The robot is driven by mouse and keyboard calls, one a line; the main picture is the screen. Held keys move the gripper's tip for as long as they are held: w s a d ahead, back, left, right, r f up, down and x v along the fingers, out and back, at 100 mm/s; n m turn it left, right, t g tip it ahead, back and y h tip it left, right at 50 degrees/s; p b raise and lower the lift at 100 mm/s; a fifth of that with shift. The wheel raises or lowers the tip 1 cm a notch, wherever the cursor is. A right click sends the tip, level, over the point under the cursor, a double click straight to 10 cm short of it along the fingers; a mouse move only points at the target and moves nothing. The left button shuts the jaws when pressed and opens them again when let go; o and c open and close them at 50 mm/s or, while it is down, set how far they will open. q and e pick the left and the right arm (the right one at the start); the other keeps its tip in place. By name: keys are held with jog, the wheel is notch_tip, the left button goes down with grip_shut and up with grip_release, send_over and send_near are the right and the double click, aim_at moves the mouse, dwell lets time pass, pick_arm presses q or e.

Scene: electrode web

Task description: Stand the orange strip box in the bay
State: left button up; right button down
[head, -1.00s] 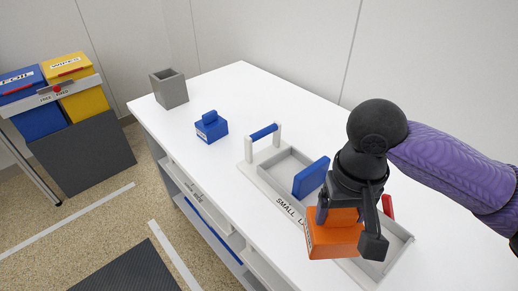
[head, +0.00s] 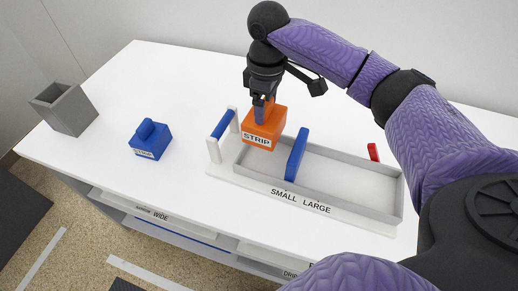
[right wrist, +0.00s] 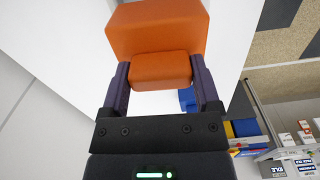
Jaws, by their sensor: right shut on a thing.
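The orange strip box (head: 264,128), labelled STRIP, is held upright by its top grip in my right gripper (head: 262,106). The right wrist view also shows the box (right wrist: 156,30) with its grip between the two fingers. The box is at the small left compartment of the grey-white tray (head: 335,205), marked SMALL and LARGE. A blue divider (head: 296,154) stands just right of it. Whether the box touches the tray floor cannot be told, as its underside is hidden. The large compartment (head: 345,178) is empty. My left gripper is not in view.
A blue bar on white posts (head: 222,125) stands at the tray's left end, close to the box. A red tab (head: 373,152) is at the back right. A blue box (head: 150,140) and a grey open container (head: 64,110) stand further left on the white table (head: 110,85).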

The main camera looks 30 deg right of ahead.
pick_arm(q)
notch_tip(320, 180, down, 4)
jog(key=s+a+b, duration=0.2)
jog(key=b, duration=0.2)
pick_arm(e)
jog(key=f, duration=1)
jog(key=shift+d+f, duration=0.25)
jog(key=shift+r, duration=0.15)
grip_release()
notch_tip(320, 180, up, 12)
jog(key=p, duration=0.5)
jog(key=shift+f, duration=0.2)
jog(key=shift+r, duration=0.3)
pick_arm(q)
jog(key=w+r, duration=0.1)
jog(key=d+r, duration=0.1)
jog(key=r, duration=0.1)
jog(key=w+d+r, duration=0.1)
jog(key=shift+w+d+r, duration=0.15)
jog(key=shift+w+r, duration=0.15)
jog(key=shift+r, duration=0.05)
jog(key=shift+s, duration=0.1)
pick_arm(e)
jog(key=shift+f, duration=0.1)
